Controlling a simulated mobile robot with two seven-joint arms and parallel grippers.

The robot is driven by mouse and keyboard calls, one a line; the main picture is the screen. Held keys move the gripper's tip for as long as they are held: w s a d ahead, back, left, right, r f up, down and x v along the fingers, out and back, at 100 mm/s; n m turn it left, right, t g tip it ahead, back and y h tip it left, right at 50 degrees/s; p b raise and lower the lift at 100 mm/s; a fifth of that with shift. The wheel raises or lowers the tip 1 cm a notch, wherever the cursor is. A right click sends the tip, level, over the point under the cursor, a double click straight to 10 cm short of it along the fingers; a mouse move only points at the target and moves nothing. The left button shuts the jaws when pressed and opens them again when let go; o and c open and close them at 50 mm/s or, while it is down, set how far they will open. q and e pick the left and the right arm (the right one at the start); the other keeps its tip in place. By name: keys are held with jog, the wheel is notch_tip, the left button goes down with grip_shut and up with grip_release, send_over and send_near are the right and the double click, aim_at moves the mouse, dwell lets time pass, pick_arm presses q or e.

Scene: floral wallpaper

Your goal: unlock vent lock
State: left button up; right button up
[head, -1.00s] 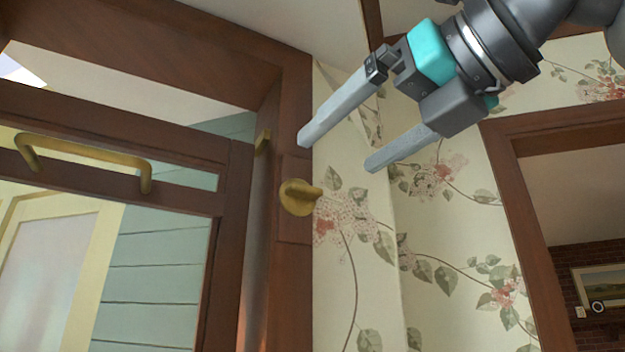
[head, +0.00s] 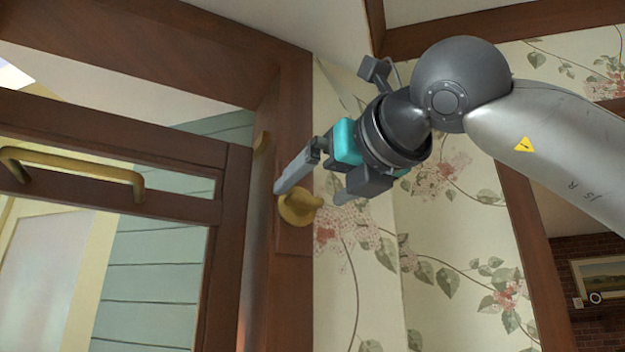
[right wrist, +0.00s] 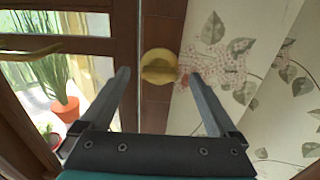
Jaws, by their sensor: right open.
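The vent lock is a round brass knob (head: 297,209) with a raised thumb-turn, mounted on the brown wooden frame right of the vent window. My right gripper (head: 308,192) is open, its fingers pointing at the lock. In the head view one finger overlaps the upper left of the knob and the other is at its right. In the right wrist view the lock (right wrist: 159,67) shows between and just beyond the two spread fingers (right wrist: 160,82). I cannot tell whether they touch it. The left gripper is not in view.
The vent window (head: 180,206) has a brass pull handle (head: 75,165) on its brown rail. A small brass piece (head: 261,143) is on the frame above the lock. Floral wallpaper (head: 440,240) covers the wall to the right. A potted plant (right wrist: 66,108) stands beyond the glass.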

jog(key=shift+x, duration=0.85)
jog(key=shift+c, duration=0.2)
jog(key=c, duration=1.3)
jog(key=shift+c, duration=0.2)
